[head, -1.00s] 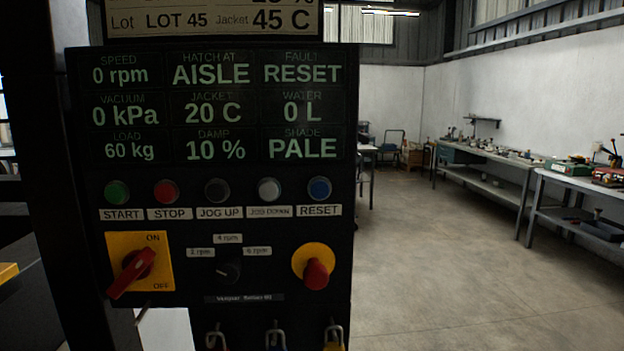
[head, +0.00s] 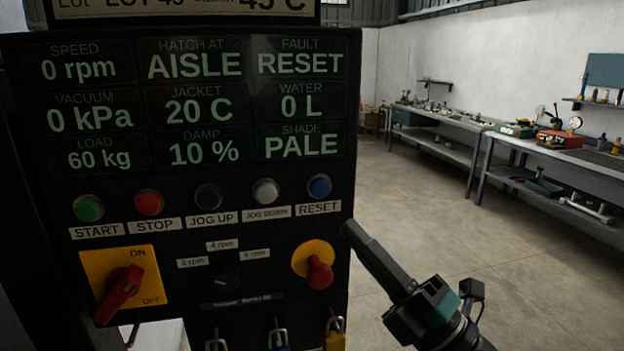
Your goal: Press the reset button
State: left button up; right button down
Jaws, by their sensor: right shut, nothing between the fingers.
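The blue reset button (head: 319,186) is at the right end of the button row on the black control panel (head: 130,192), above a white label reading RESET (head: 318,208). The panel's display reads FAULT RESET at the upper right. My right gripper (head: 352,232) comes in from the lower right. Its dark fingers are shut and empty, pointing up and left, with the tips just below and right of the reset button in the picture. The tips look apart from the button. My left gripper is not in view.
Beside the reset button is the white jog-down button (head: 265,191). Below are a red emergency knob (head: 319,272) on a yellow collar and a red rotary switch (head: 120,293) on a yellow plate. Padlocks (head: 335,338) hang at the bottom. Workbenches (head: 545,152) line the right wall; the floor between is clear.

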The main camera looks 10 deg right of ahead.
jog(key=shift+s+a+r+n, duration=0.25)
jog(key=shift+r+n, duration=0.15)
jog(key=shift+r, duration=0.1)
jog(key=shift+d, duration=0.1)
send_near(317, 182)
jog(key=shift+s+a+r+b+x, duration=0.1)
jog(key=shift+s+x, duration=0.05)
jog(key=shift+x, duration=0.7)
jog(key=shift+s+a+r+b+x, duration=0.1)
jog(key=shift+x, duration=0.75)
jog(key=shift+s+a+r+b+x, duration=0.1)
jog(key=shift+s+x, duration=0.05)
jog(key=shift+x, duration=0.7)
jog(key=shift+w, duration=0.45)
jog(key=shift+w, duration=0.4)
dwell(0.5)
dwell(0.3)
jog(key=shift+s, duration=0.85)
